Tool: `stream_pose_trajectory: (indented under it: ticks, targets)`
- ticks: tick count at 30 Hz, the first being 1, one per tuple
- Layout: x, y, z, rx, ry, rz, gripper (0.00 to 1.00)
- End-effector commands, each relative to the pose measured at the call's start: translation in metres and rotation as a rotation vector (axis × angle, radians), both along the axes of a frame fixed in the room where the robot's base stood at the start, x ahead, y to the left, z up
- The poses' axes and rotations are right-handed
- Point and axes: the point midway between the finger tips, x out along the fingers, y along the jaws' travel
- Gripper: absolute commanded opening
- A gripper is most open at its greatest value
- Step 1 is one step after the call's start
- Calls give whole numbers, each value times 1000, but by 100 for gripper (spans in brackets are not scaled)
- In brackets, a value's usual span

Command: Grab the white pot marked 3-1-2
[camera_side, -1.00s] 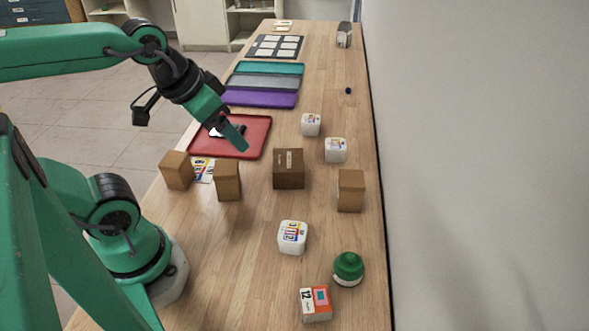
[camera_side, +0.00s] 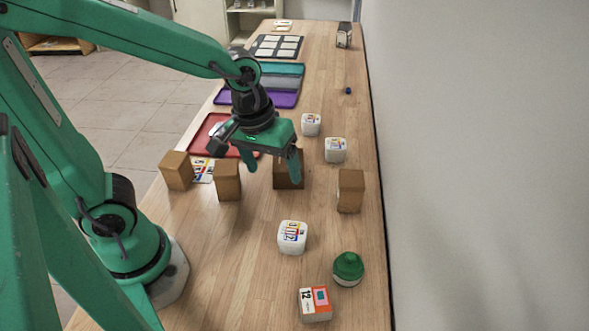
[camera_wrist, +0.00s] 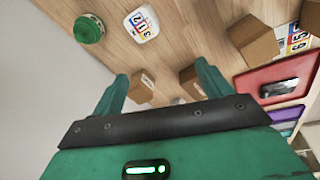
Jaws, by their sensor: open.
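The white pot marked 3-1-2 (camera_side: 292,238) stands on the wooden table in the near middle, its coloured number label facing up. In the wrist view the white pot (camera_wrist: 142,24) is at the top, beyond the fingertips. My gripper (camera_side: 273,167) is open and empty, above the table near the middle brown box and farther from the camera than the pot. In the wrist view my gripper (camera_wrist: 162,75) shows its two green fingers spread apart. Two other white pots (camera_side: 311,124) (camera_side: 336,150) stand farther back; their marks are too small to read.
Brown boxes (camera_side: 176,170) (camera_side: 228,180) (camera_side: 350,190) stand around; another is partly behind my gripper. A green-lidded jar (camera_side: 348,268) and an orange-and-white box (camera_side: 315,304) stand close to the pot. A red tray (camera_side: 196,140) lies behind. The wall borders the table's right.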

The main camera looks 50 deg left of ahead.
Motion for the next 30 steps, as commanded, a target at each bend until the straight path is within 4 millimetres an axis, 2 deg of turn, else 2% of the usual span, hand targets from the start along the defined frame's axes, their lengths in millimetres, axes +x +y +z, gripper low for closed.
stream_pose_trajectory:
  ticks: [6,13,19,26,30]
  targets:
    - [8,-26,-36,-5,106,134,78]
    - [10,-46,-67,8,180,257,78]
    - [11,-52,-77,14,201,302,78]
    - [11,-52,-80,15,203,305,78]
    - [10,-52,-89,16,205,305,78]
